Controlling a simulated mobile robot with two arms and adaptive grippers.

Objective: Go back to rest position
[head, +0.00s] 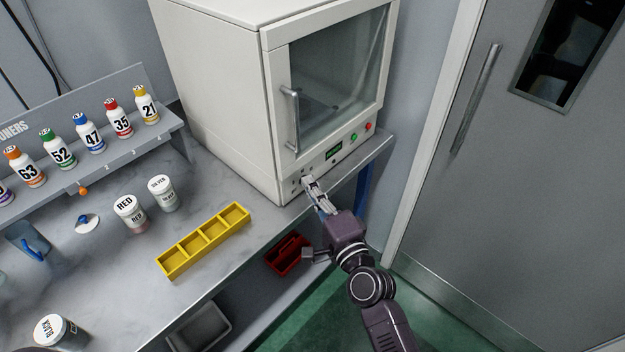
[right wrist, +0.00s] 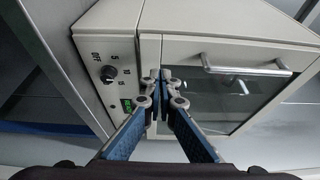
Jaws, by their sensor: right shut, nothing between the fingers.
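My right gripper (head: 309,184) is at the lower front of the white oven (head: 215,95), by the left end of its control panel. In the right wrist view its two fingers (right wrist: 163,78) are together and hold nothing. The fingertips appear just in front of the oven; I cannot tell whether they touch it. A black knob (right wrist: 107,73) with printed marks sits on the panel to their left. The oven door (head: 335,75) looks closed, with its handle (head: 291,118) on the left side. My left gripper is not in view.
A yellow divided tray (head: 207,240), a RED jar (head: 130,213) and a SILVER jar (head: 162,193) stand on the bench (head: 110,275). Several numbered bottles line a shelf at the back left. A red bin (head: 287,255) is below the bench. A grey door (head: 520,170) is at right.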

